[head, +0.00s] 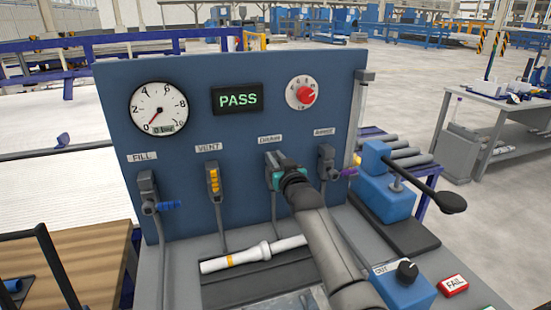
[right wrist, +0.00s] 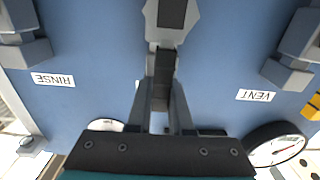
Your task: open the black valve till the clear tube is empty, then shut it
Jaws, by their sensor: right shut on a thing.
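The black valve is the one under the DRAIN label on the blue panel; its dark lever (right wrist: 163,75) shows in the right wrist view below its grey body (right wrist: 172,20). My right gripper (head: 276,168) is at this valve, and its fingers, also seen in the right wrist view (right wrist: 161,112), are shut on the lever. In the head view my gripper hides most of the lever. The clear tube (head: 360,115) stands upright at the panel's right edge. It is too small to tell whether liquid is in it. My left gripper is not in view.
FILL valve (head: 150,200), yellow VENT valve (head: 213,182) and purple RINSE valve (head: 328,165) flank it. The gauge (head: 158,107) needle sits low; the display (head: 237,98) reads PASS. A white pipe (head: 250,254) lies in front. A blue lever device (head: 385,190) stands right.

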